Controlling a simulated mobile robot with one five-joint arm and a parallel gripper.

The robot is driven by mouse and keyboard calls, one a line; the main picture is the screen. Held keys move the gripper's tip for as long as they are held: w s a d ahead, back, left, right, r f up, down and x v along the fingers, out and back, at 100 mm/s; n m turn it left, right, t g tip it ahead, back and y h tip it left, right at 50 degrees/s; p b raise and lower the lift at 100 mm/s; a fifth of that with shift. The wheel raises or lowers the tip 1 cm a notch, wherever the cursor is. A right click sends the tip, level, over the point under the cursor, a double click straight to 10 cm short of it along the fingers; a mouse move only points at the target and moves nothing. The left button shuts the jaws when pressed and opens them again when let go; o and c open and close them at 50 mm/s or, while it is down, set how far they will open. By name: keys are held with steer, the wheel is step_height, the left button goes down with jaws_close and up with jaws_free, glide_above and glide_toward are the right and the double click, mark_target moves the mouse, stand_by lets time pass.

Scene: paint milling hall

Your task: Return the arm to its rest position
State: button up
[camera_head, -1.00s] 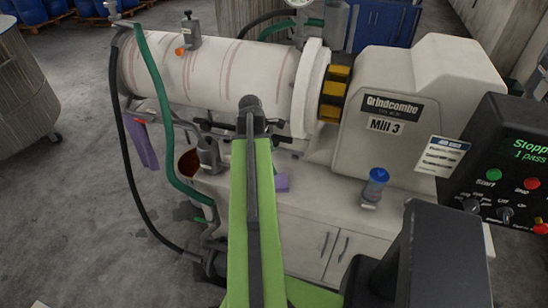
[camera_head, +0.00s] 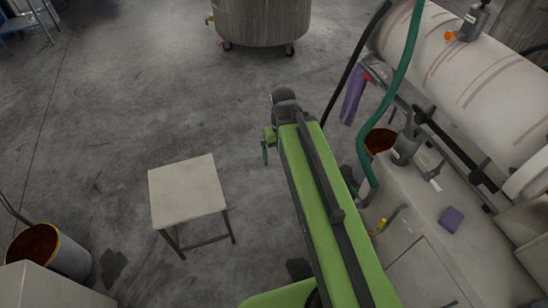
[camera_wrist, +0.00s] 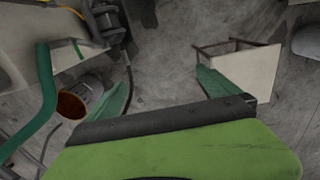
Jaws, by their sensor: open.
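My arm (camera_head: 325,205) is green with a dark bar along its top and stretches forward over the floor in the head view. My gripper (camera_head: 265,148) is partly hidden at its far end. In the wrist view my gripper (camera_wrist: 165,88) shows two green fingers spread wide apart, with only grey floor between them. It is open and empty. In the head view it is left of the mill and beyond a small pale table, touching neither.
The small table (camera_head: 187,190) and a bucket (camera_head: 72,258) are left. A wheeled vat (camera_head: 262,20) stands behind. Middle floor is clear.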

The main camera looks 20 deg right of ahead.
steer(key=shift+m, duration=0.3)
steer(key=a, duration=0.5)
steer(key=shift+s, duration=0.15)
stand_by(0.6)
